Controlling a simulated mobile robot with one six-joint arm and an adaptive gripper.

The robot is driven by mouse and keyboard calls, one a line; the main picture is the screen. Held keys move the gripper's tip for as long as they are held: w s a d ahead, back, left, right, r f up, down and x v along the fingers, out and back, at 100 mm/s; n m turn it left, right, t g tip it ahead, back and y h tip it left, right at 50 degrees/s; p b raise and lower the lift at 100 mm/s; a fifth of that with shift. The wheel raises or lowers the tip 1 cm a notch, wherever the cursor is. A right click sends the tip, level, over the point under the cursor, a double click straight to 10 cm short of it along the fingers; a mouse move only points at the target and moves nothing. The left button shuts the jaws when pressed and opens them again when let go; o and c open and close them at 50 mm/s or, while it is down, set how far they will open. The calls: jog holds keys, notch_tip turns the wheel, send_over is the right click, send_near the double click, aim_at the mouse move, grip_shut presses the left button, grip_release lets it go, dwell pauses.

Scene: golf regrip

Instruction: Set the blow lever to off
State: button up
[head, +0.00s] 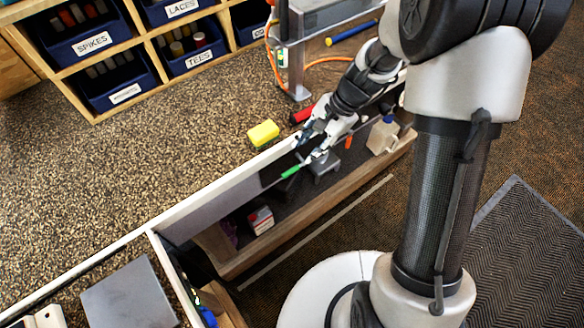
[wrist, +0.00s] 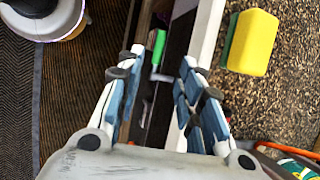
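A lever with a green handle (head: 291,171) shows in the head view just beyond my gripper's fingertips, by the pale rail. I take it to be the blow lever; no label on it is readable. In the wrist view the green handle (wrist: 158,48) lies ahead between the two fingers, with a thin grey metal arm at its lower end. My gripper (head: 311,150) is above the trough and points toward the lever. In the wrist view my gripper (wrist: 160,65) is open, with its blue-padded fingers wide apart and nothing held. The fingers do not appear to touch the handle.
A yellow sponge (head: 263,133) lies on the speckled counter beside the rail. A grey bracket (head: 323,165) and a beige jug (head: 382,136) stand in the trough. A red-and-white box (head: 261,220) sits lower in it. Labelled blue bins (head: 93,42) fill the back shelves.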

aim_at(289, 172)
jog(key=b+x, duration=0.3)
jog(key=x, duration=0.8)
jog(key=shift+c, duration=0.4)
grip_shut()
